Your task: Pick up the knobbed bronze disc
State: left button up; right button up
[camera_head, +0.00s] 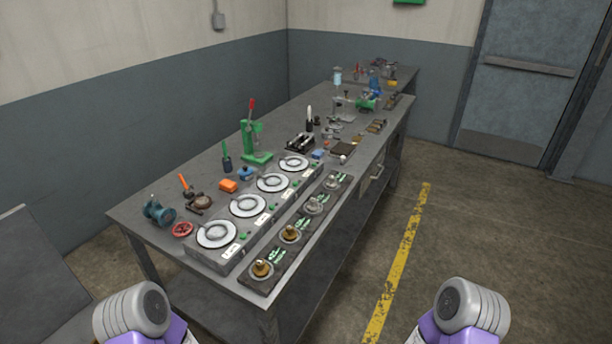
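Two bronze-gold knobbed pieces stand at the near end of a dark strip tray (262,284) along the table's right edge. The nearest knobbed bronze disc (262,268) sits on a pale round seat, and a second bronze knobbed piece (290,234) sits just behind it. Farther along the tray are two greyer knobbed pieces, one nearer (313,206) and one farther (332,183). I cannot tell which bronze piece the task names. Parts of both my arms show at the bottom edge, well short of the tray; neither gripper is in view.
A grey unit with several white round plates (216,235) lies left of the tray. A red handwheel (182,229), a blue-green fitting (158,211) and a green lever press (255,140) stand on the long table (140,216). The floor right of the table is clear, with a yellow line (400,262).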

aim_at(289, 235)
jog(key=z, duration=1.65)
jog(key=i, duration=1.65)
jog(key=u, duration=3.15)
